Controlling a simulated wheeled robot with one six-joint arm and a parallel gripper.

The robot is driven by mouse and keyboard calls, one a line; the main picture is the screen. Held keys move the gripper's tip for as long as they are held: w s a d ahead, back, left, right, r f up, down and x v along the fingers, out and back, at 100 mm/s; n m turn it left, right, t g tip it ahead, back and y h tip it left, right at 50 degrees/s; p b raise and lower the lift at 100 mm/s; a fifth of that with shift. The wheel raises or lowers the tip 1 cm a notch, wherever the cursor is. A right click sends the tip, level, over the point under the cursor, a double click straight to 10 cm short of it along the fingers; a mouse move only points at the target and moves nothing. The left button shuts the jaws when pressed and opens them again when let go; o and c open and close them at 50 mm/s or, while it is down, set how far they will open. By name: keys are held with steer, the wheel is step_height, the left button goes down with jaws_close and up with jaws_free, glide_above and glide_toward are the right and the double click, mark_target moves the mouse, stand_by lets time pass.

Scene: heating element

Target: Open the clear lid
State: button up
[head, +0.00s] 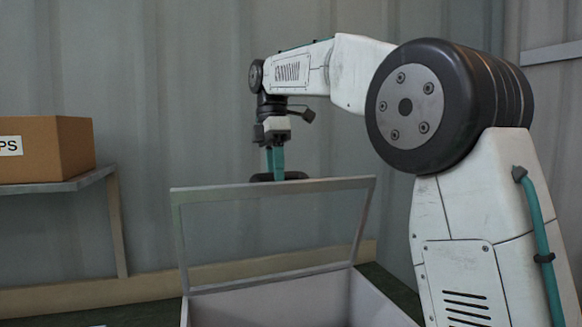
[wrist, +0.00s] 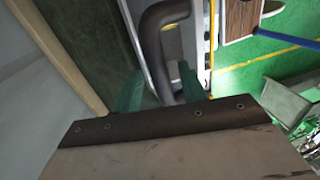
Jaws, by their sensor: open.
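The clear lid (head: 272,183) has a grey frame around a see-through pane. In the head view it stands raised, close to upright, at the back of an open, pale box (head: 300,302). A dark curved handle (head: 292,176) shows just above the lid's top edge and also in the wrist view (wrist: 153,35). My gripper (head: 275,172) points down behind the lid's top edge. In the wrist view its teal fingers (wrist: 160,88) are open, with the handle between them. Whether either finger touches the handle, I cannot tell.
A cardboard box (head: 45,148) sits on a grey shelf (head: 60,186) at the left. A corrugated wall (head: 200,100) stands behind. The wrist view shows green floor with a yellow line (wrist: 268,60) at the right.

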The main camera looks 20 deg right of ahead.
steer(key=r, duration=0.2)
steer(key=shift+s+r, duration=0.3)
steer(key=shift+r, duration=0.1)
steer(key=s+r, duration=0.1)
steer(key=s, duration=1.4)
steer(key=shift+s+r, duration=0.15)
steer(key=shift+s, duration=0.05)
steer(key=s+d+f+m+t, duration=0.1)
steer(key=s+f+m+t, duration=0.15)
steer(key=f+m, duration=0.9)
steer(key=s+d+f+m, duration=0.1)
steer(key=s+f+m, duration=0.1)
steer(key=s+f, duration=0.5)
steer(key=s+d+f+m+t, duration=0.1)
steer(key=s+f+m, duration=0.2)
steer(key=s+f, duration=0.4)
steer(key=shift+s+d+f+m, duration=0.25)
steer(key=shift+s+d+m, duration=0.1)
steer(key=shift+s, duration=0.25)
